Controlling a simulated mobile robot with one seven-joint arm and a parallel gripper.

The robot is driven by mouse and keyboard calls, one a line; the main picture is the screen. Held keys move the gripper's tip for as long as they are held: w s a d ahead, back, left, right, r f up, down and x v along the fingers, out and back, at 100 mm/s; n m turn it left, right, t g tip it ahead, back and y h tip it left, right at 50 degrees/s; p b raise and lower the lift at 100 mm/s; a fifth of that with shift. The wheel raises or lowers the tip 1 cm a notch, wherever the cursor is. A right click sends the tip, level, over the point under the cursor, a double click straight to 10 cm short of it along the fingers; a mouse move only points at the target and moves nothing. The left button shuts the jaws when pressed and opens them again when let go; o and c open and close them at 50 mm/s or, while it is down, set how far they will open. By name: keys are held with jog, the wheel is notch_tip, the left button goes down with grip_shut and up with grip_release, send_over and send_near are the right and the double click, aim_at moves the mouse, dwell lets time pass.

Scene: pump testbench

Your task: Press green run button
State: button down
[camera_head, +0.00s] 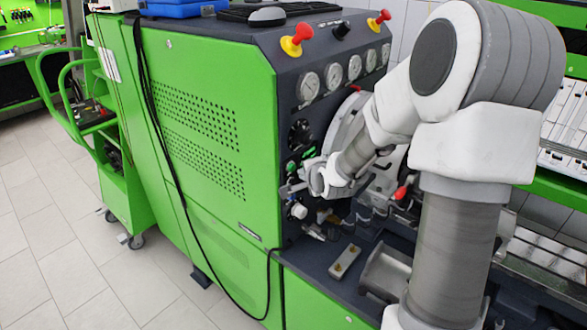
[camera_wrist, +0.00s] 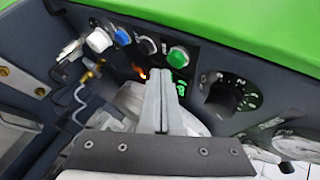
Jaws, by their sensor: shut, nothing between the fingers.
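The green button (camera_wrist: 179,57) is round with a pale rim and sits on the dark control panel in the wrist view. In the head view it appears as a small green spot (camera_head: 291,166) near the panel's left edge. My gripper (camera_wrist: 159,73) is shut and empty, its fingertips pointing at the panel just left of and below the green button in the wrist view. They look apart from the button, but the exact gap to the panel cannot be told.
Near the green button are a blue button (camera_wrist: 121,37), a white knob (camera_wrist: 98,40), a black rotary dial (camera_wrist: 230,96), a lit green symbol (camera_wrist: 181,87) and an orange glow (camera_wrist: 140,72). Red mushroom knobs (camera_head: 297,39) and gauges (camera_head: 308,86) are higher up.

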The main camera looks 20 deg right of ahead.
jog(key=shift+w, duration=0.1)
dwell(0.3)
jog(key=shift+w+a, duration=0.25)
jog(key=shift+w, duration=0.05)
